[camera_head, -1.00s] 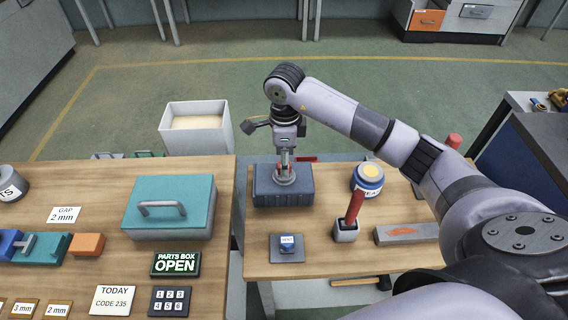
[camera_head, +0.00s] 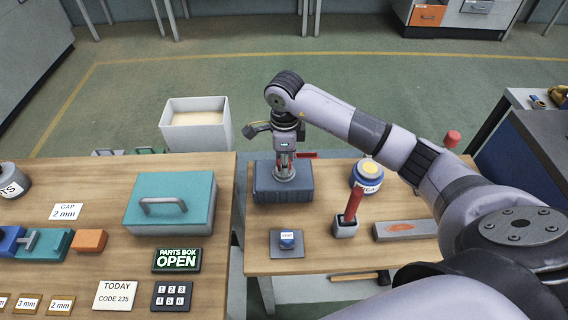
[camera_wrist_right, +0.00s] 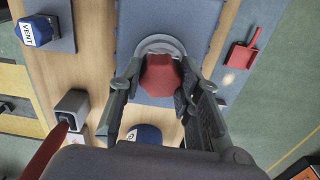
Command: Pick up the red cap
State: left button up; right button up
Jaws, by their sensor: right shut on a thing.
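The red cap (camera_wrist_right: 160,75) sits between the two fingers of my right gripper (camera_wrist_right: 157,88) in the wrist view, with a finger against each side. A round grey fitting shows around and behind it, on top of a blue-grey block (camera_wrist_right: 190,20). In the head view my right gripper (camera_head: 285,163) points down over this block (camera_head: 264,187), with a little red between its fingers. I cannot tell whether the cap is clear of the fitting. My left gripper is in neither view.
A blue VENT cap (camera_head: 287,240) sits on a plate nearer me. A red-handled tool stands in a holder (camera_head: 346,229), beside a blue-and-white jar (camera_head: 358,183) and a grey bar (camera_head: 398,230). A teal box (camera_head: 172,201) stands on the left table.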

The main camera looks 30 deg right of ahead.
grip_shut()
